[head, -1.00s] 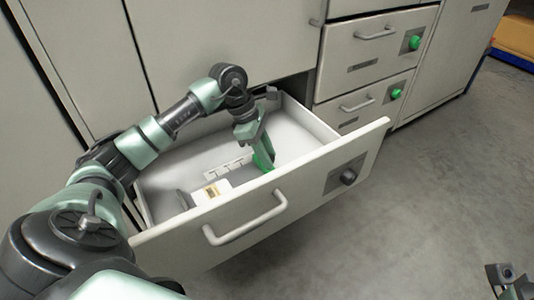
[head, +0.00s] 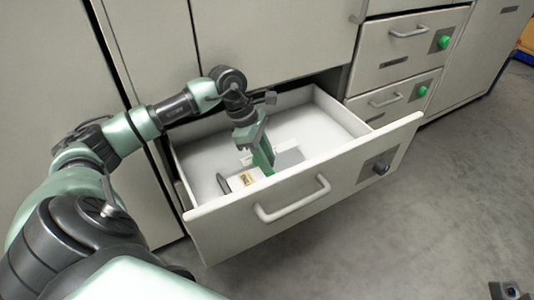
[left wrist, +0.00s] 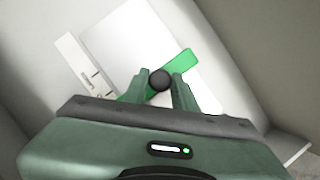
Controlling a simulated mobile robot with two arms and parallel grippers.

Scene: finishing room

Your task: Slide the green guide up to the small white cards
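Any gap between guide and cards is too small to tell. My left gripper (head: 256,143) reaches down over the guide. In the left wrist view the green guide (left wrist: 184,63) runs slantwise under my left gripper (left wrist: 160,77), whose fingers close around its dark round knob (left wrist: 160,80). The label does not show there. Part of my right gripper (head: 508,291) shows at the bottom right corner; its fingers are unclear.
The drawer (head: 320,205) is pulled out, with walls around the guide and a front handle (head: 292,201). Closed drawers with green knobs (head: 421,91) stand at the right. The grey floor in front is clear.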

